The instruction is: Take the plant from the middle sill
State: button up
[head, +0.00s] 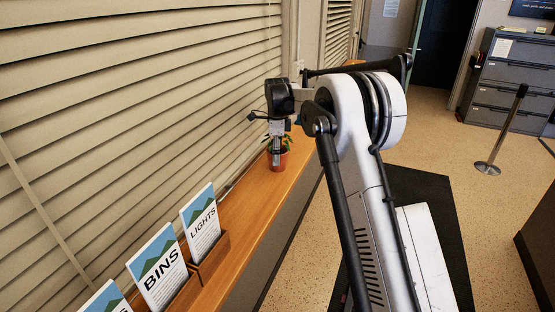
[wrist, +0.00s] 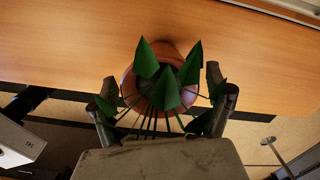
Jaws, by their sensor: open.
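The plant (head: 285,151) is a small green-leaved plant in a red-orange pot, upright on the wooden sill (head: 252,192) by the blinds. In the wrist view the pot (wrist: 152,56) and its pointed leaves (wrist: 167,90) fill the middle, seen from above. My gripper (head: 276,160) hangs down over the plant in the head view and hides part of it. In the wrist view my gripper (wrist: 166,88) is open, with one finger on each side of the plant. Some leaves overlap the fingers. I cannot tell whether the fingers touch the pot.
Leaflet holders with BINS (head: 160,270) and LIGHTS (head: 203,222) cards stand nearer on the sill. Blinds (head: 130,100) rise along its left side. A barrier post (head: 503,130) and a grey cabinet (head: 508,75) stand at the right. The sill between holders and plant is clear.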

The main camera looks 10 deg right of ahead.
jog(key=shift+f, duration=1.05)
jog(key=shift+r, duration=0.1)
jog(key=c, duration=1.7)
